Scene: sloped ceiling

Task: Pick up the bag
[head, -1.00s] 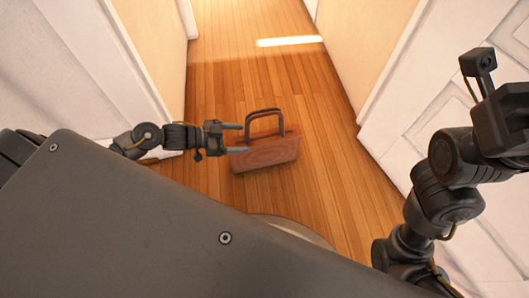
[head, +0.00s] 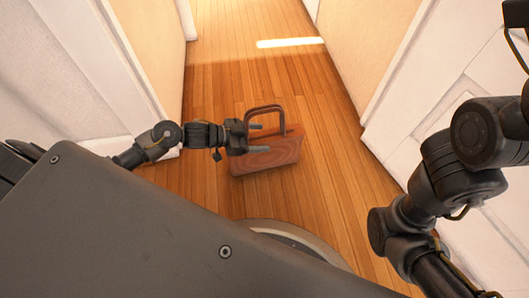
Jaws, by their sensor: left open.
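The bag (head: 268,157) is reddish brown with an arched handle (head: 266,109) on top. It stands on the wooden floor in the middle of the head view. My left gripper (head: 262,138) comes in from the left, with its two fingers apart and pointing right. The fingers overlap the upper left part of the bag and the lower left of its handle. I cannot tell whether they touch it. My right arm (head: 455,175) is at the right edge, and its gripper is out of the frame.
A white panelled door (head: 455,105) stands on the right and a white wall (head: 85,75) on the left. The wooden floor (head: 240,70) is clear beyond the bag, with a bright strip of light (head: 290,42) across it.

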